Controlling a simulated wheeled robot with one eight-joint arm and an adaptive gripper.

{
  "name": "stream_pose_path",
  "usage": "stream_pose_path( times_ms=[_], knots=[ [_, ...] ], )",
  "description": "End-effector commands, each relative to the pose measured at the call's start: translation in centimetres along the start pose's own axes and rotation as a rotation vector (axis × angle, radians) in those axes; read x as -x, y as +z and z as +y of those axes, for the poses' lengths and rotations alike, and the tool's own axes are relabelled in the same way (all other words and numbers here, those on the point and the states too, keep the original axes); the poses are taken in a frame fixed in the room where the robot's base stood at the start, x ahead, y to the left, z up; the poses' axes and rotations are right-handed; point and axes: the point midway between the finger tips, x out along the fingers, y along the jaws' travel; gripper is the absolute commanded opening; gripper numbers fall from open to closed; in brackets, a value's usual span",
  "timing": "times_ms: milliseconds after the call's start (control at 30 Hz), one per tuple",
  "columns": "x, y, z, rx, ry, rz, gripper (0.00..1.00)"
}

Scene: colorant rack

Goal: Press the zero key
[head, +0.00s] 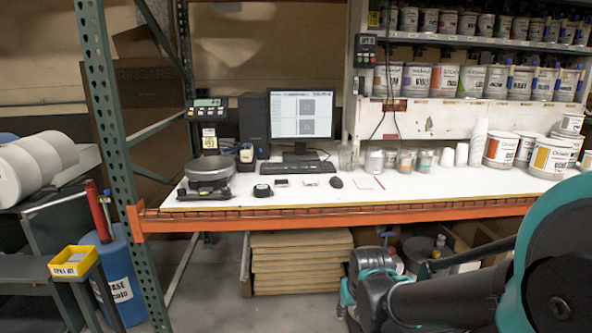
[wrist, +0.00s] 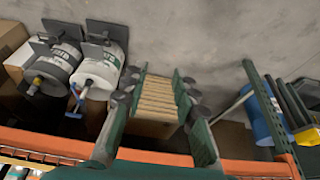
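The scale (head: 208,172) stands at the left end of the white workbench, with a round grey pan on a dark base. Its display unit (head: 207,109) is raised on a post behind it, with a lit screen and small keys. The zero key's label is too small to read. My gripper (wrist: 155,150) shows in the wrist view with its two fingers wide apart and nothing between them. In the head view my arm reaches in from the lower right, in front of and below the bench edge, well away from the scale; its fingers cannot be made out there.
An orange beam (head: 330,217) edges the bench front, and a green upright (head: 117,150) stands at its left. A monitor (head: 303,115), keyboard (head: 298,167) and mouse (head: 336,183) are right of the scale. Cups and paint cans (head: 551,157) fill the right side. Stacked boards (head: 300,262) lie below.

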Motion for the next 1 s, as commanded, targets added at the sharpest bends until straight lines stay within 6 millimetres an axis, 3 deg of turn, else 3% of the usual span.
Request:
stream_pose_path(
  times_ms=[33, 200, 1000],
  knots=[
    [0.00, 0.00, 0.00, 0.000, 0.000, 0.000, 0.19],
    [0.00, 0.00, 0.00, 0.000, 0.000, 0.000, 0.00],
    [0.00, 0.00, 0.00, 0.000, 0.000, 0.000, 0.00]
  ],
)
